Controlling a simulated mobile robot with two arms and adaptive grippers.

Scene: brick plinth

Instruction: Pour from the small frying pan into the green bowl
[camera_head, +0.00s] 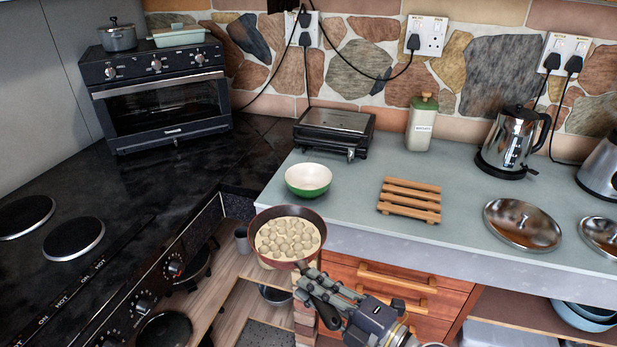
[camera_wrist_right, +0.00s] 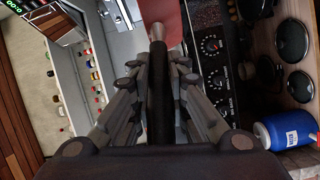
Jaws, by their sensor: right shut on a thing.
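The small frying pan (camera_head: 268,215) is reddish brown and holds several pale round lumps. It is in the air in front of the counter's left front edge in the head view. My right gripper (camera_head: 318,288) is shut on the pan's dark handle, which also shows between the fingers (camera_wrist_right: 160,90) in the right wrist view. The green bowl (camera_head: 308,189), white inside, stands upright on the grey counter, just behind the pan and a little to its right. The bowl's inside looks empty. My left gripper is not in view.
A wooden trivet (camera_head: 410,200) lies right of the bowl. A black grill (camera_head: 334,131) stands behind it. Two pan lids, a kettle (camera_head: 512,140) and a lidded canister (camera_head: 421,122) are further right. The stove (camera_head: 75,270) is left. Drawers (camera_head: 400,290) are below the counter.

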